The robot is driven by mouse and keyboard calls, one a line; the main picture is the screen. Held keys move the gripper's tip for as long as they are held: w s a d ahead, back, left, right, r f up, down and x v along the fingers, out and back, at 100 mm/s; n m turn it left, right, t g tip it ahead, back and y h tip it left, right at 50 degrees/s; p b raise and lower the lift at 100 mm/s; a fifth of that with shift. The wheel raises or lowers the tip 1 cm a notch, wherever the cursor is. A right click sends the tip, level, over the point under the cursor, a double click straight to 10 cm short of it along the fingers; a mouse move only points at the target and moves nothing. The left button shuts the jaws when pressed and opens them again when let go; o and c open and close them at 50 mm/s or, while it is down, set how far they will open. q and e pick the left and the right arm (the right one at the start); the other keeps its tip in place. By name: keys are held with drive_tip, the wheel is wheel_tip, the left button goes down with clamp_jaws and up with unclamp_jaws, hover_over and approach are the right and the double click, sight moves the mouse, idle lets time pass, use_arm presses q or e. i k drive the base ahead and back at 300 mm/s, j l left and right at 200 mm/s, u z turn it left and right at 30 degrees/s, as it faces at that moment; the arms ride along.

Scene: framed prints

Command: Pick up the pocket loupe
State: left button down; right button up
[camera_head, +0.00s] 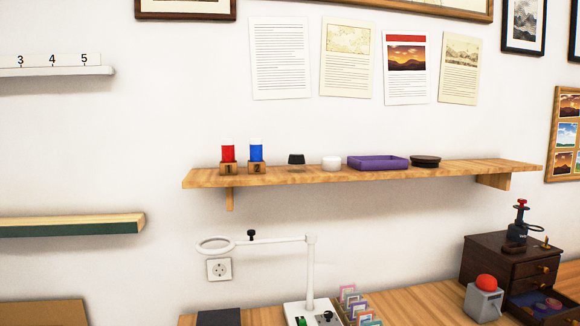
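A small black tapered piece (296,159) on the wooden wall shelf (215,179) looks most like the pocket loupe, but it is too small to be sure. It stands between the blue-topped container (256,152) and a white round jar (332,163). A dark patch shows on the shelf just below it, and I cannot tell whether its lower part is clear. Neither of my grippers is in view.
Below stand a white magnifier lamp (311,270), a card rack (357,308), a red-buttoned grey box (484,298) and a brown drawer cabinet (500,262).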

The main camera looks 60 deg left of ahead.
sight(296, 162)
drive_tip(key=k+l+u, duration=0.1)
drive_tip(key=u, duration=1.65)
drive_tip(key=l+z, duration=0.15)
drive_tip(key=l, duration=0.25)
